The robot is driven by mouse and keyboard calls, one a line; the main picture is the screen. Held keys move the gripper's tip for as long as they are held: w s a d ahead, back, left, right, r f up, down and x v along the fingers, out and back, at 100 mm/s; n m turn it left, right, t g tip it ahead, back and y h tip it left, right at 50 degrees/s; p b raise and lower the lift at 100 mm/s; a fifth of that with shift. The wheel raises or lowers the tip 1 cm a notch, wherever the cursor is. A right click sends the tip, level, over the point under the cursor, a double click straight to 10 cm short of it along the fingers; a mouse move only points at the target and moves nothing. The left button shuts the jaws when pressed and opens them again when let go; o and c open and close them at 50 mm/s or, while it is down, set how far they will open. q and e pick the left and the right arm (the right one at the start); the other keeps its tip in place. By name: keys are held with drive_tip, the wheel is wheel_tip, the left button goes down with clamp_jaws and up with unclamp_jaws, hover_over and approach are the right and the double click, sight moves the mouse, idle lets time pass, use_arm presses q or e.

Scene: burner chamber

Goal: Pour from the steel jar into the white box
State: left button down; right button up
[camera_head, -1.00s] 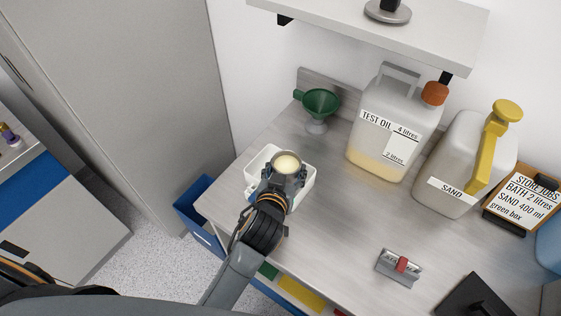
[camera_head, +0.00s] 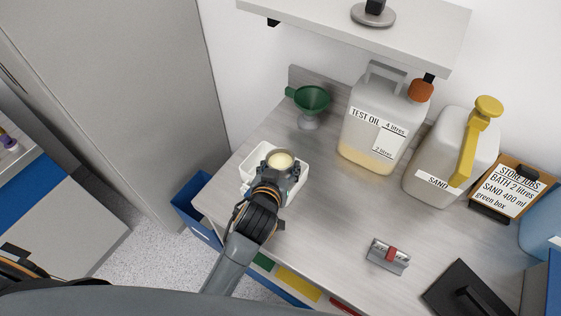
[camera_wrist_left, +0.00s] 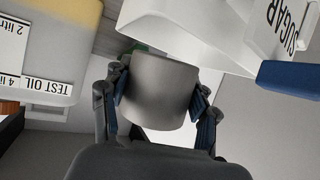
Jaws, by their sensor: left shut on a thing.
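The steel jar (camera_head: 281,160) is held in my left gripper (camera_head: 277,172), which is shut around it, above the white box (camera_head: 305,190). In the head view its open top shows pale yellow contents, and it looks about upright. In the left wrist view the grey jar (camera_wrist_left: 158,90) sits between both fingers. The white box (camera_wrist_left: 180,32) shows beyond it there, with a label reading SUGAR. The box stands near the counter's left edge, its inside partly hidden by the gripper and jar. My right gripper is not in view.
A green funnel (camera_head: 309,100) on a stand is behind the box. The TEST OIL canister (camera_head: 383,120) and the SAND container (camera_head: 450,155) stand to the right, beside a STORE JOBS board (camera_head: 512,187). A small device with a red part (camera_head: 389,254) lies in front. A shelf (camera_head: 420,35) overhangs the back.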

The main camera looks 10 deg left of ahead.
use_arm(q)
drive_tip(key=shift+d+r+g+p, duration=0.1)
drive_tip(key=shift+r+g+p, duration=0.25)
drive_tip(key=shift+p, duration=0.85)
drive_tip(key=shift+s+d+r+n+g+h+p, duration=0.15)
drive_tip(key=shift+r+n+g+h+p, duration=0.3)
drive_tip(key=shift+p, duration=0.8)
drive_tip(key=shift+f, duration=0.3)
drive_tip(key=shift+s+r+n+g+h, duration=0.15)
drive_tip(key=shift+r+n+g+h, duration=0.05)
drive_tip(key=shift+n+g+h, duration=0.2)
drive_tip(key=shift+r+g, duration=0.15)
drive_tip(key=shift+g, duration=0.25)
drive_tip(key=shift+s+d+r+n+g+h, duration=0.1)
drive_tip(key=shift+r+n+g+h, duration=0.1)
drive_tip(key=shift+n+g+h, duration=0.2)
drive_tip(key=shift+f, duration=0.1)
